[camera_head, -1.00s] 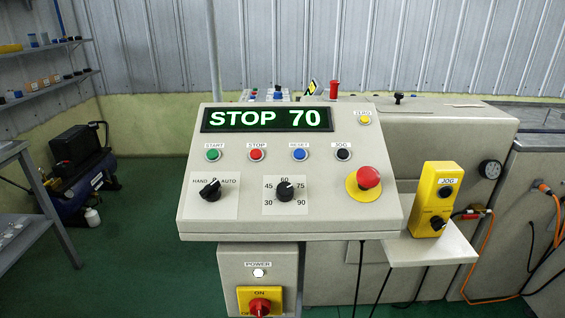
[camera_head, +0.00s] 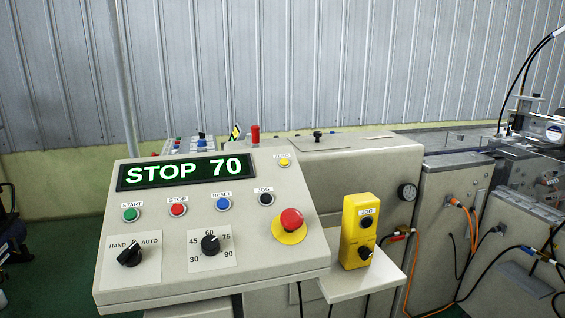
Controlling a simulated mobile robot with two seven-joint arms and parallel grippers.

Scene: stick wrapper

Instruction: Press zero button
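The panel's display (camera_head: 185,171) reads "STOP 70" in lit letters on dark green. Neither of my grippers shows in the head view, and nothing covers the zero button.
The panel also bears a green start button (camera_head: 131,214), red stop button (camera_head: 178,209), blue reset button (camera_head: 223,204), black jog button (camera_head: 266,199), two black knobs and a red emergency stop (camera_head: 291,219). A yellow jog box (camera_head: 358,232) stands on a shelf to the right.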

